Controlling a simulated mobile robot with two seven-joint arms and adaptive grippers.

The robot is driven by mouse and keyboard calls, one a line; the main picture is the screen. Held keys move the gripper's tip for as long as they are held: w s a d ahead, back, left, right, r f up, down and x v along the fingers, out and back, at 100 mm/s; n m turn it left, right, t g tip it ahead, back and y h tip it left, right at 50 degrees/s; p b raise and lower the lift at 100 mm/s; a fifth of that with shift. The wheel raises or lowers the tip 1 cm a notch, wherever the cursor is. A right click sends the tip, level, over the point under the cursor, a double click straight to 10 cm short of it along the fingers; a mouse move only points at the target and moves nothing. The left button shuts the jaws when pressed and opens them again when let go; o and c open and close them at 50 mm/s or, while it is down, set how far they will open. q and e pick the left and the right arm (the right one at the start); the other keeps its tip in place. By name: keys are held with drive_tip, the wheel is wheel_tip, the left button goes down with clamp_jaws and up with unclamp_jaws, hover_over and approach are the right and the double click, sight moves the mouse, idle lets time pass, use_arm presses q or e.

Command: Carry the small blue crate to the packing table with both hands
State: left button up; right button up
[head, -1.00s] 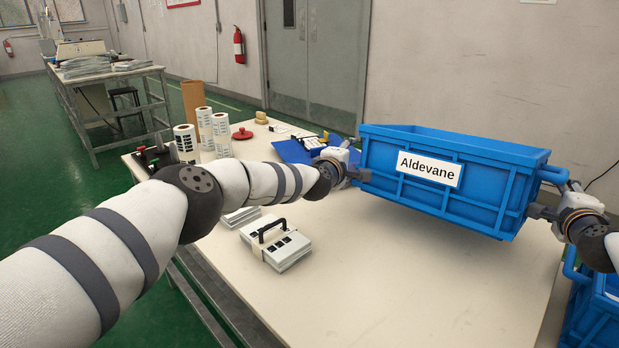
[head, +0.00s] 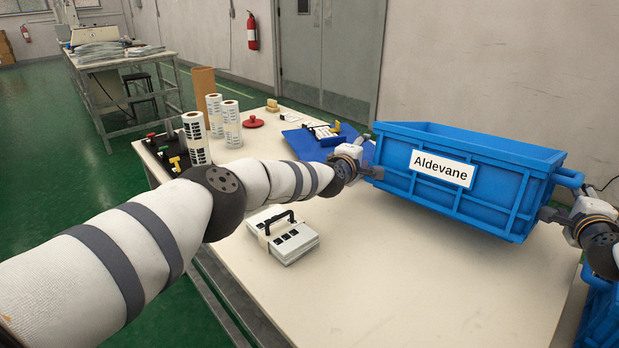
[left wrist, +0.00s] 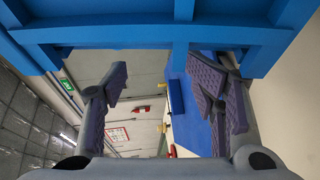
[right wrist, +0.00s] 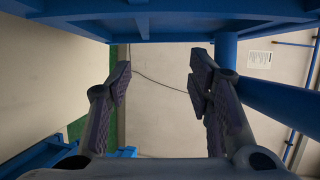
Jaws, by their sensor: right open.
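The blue crate (head: 400,180) with a white "Aldevane" label is upright over the right part of the cream-topped table (head: 400,290); I cannot tell whether its bottom touches the top. My left gripper (head: 368,168) is at its left end, my right gripper (head: 548,214) at its right end. In the left wrist view, the left fingers (left wrist: 163,90) are spread apart below the crate's blue rim (left wrist: 140,33). In the right wrist view, the right fingers (right wrist: 158,85) are also apart, with crate parts (right wrist: 170,20) above and beside them. Neither clearly closes on a handle.
Label rolls (head: 230,125), a red round piece (head: 253,122), a blue tray (head: 310,143) and a strapped pack with a black handle (head: 290,240) occupy the table's left and back. Another blue crate (head: 603,315) is at the lower right. The table's front middle is clear.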

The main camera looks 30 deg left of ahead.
use_arm(q)
drive_tip(key=shift+a+r, duration=0.1)
drive_tip(key=shift+a, duration=1.1)
drive_tip(key=o, duration=0.5)
drive_tip(key=shift+a, duration=0.5)
use_arm(e)
drive_tip(key=d, duration=0.3)
drive_tip(key=shift+d+r, duration=0.1)
drive_tip(key=shift+d, duration=0.1)
drive_tip(key=o, duration=0.4)
drive_tip(key=shift+o, duration=0.2)
use_arm(q)
drive_tip(key=s, duration=0.4)
drive_tip(key=s+r, duration=0.1)
drive_tip(key=s, duration=0.3)
drive_tip(key=s+r, duration=0.1)
drive_tip(key=s, duration=0.2)
drive_tip(key=shift+s, duration=0.4)
use_arm(e)
drive_tip(key=s, duration=0.4)
drive_tip(key=s+r, duration=0.1)
drive_tip(key=s, duration=0.3)
drive_tip(key=s+r, duration=0.1)
drive_tip(key=s, duration=0.3)
